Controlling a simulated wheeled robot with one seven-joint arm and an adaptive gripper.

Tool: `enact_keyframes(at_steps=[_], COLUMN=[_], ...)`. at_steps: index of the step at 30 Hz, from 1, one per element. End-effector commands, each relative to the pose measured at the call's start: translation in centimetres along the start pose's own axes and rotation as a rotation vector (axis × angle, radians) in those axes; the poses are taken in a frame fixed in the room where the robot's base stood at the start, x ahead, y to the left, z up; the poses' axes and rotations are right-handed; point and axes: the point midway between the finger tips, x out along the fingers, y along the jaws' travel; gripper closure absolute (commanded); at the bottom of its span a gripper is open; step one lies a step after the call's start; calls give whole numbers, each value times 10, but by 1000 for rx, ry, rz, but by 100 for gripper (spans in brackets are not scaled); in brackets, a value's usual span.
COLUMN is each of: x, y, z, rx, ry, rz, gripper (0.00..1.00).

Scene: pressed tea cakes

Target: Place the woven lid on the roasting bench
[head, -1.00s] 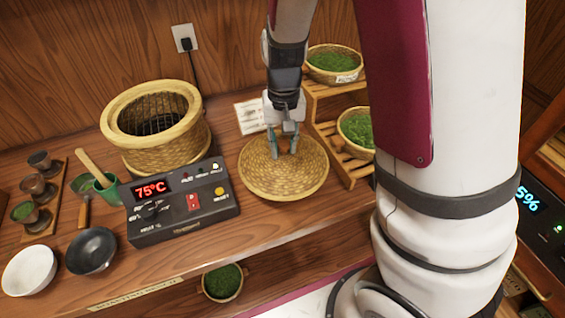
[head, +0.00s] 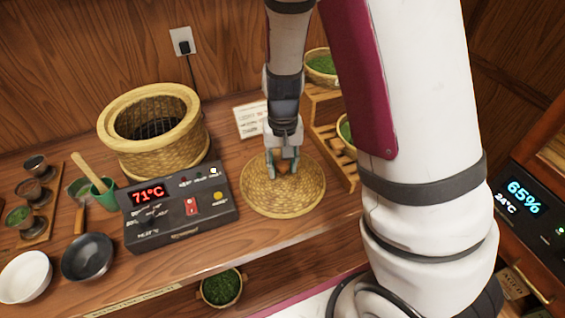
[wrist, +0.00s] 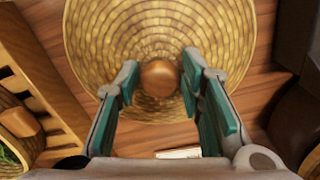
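The round woven lid (head: 284,202) lies flat on the wooden roasting bench (head: 262,240), right of the control box. In the wrist view the lid (wrist: 105,40) fills the upper middle, and its round wooden knob (wrist: 159,78) shows between my fingertips. My gripper (head: 284,172) is above the lid, pointing down. In the wrist view my gripper (wrist: 160,82) is open, with a teal-padded finger on either side of the knob and gaps between. The head view hides most of the knob behind the fingers.
The open woven roaster basket (head: 155,130) stands at the back left. The control box (head: 178,207) reads 71°C. A wooden tiered rack (head: 325,130) with green-filled baskets is close on the right. A black bowl (head: 88,257) and a white bowl (head: 27,277) are front left.

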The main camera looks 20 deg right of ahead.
Motion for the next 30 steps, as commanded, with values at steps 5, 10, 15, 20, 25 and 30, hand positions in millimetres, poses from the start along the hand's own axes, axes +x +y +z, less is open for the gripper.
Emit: enact_keyframes(at_steps=[5, 10, 15, 20, 25, 30], x=[0, -2, -20, -52, -86, -111], y=[0, 0, 0, -1, -1, 0], z=[0, 0, -1, -1, -1, 0], rx=[0, -1, -1, -3, -2, -2], ry=[-1, 0, 5, 6, 5, 2], rz=[0, 0, -2, -2, -2, 0], gripper=[54, 54, 54, 54, 54, 54])
